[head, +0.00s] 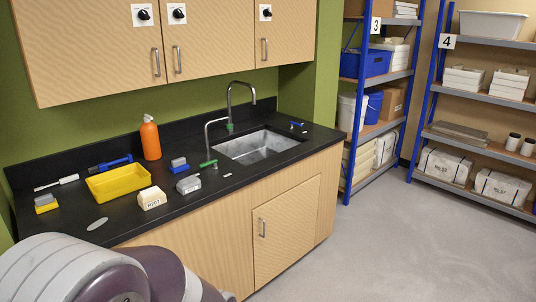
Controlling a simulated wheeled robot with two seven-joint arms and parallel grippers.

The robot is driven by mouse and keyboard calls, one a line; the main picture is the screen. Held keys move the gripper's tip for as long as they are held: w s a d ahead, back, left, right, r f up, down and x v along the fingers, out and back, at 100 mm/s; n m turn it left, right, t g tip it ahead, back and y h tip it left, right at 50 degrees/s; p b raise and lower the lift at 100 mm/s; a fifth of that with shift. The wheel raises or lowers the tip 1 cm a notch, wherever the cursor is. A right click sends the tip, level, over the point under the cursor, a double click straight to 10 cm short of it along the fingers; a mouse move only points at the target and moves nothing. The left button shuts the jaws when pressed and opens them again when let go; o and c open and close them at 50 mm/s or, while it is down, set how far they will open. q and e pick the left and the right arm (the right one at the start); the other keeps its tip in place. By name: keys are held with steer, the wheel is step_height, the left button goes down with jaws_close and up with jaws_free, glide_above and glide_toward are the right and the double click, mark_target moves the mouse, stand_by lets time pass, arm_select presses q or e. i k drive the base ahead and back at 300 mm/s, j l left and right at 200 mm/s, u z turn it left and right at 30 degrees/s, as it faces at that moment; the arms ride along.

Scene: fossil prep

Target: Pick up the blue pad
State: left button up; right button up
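A small block with a grey top and blue lower part (179,165) sits on the black countertop (245,185), right of the yellow tray. It looks like the blue pad, though it is small in the picture. A similar grey block with a yellow lower part (46,203) sits at the far left of the counter. A pale grey block (188,184) lies just in front of the blue one. Neither of my grippers is in view; only rounded parts of my own body show at the lower left.
A yellow tray (104,192), an orange bottle (150,138), a blue tool (112,163), a white labelled block (152,198) and a flat grey oval (97,224) share the counter. A sink (268,142) with a tap is to the right. Shelves stand beyond open floor (400,250).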

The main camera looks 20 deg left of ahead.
mark_target(180, 164)
steer(key=i+l+z, duration=0.25)
steer(key=i, duration=0.4)
steer(key=i+l+z, duration=0.1)
steer(key=i+z, duration=0.15)
steer(key=i, duration=0.4)
steer(key=i+j+u, duration=0.1)
steer(key=i+u, duration=0.15)
steer(key=u, duration=0.15)
steer(key=i+u, duration=0.5)
steer(key=u, duration=0.25)
steer(key=i+u, duration=0.25)
steer(key=u, duration=0.15)
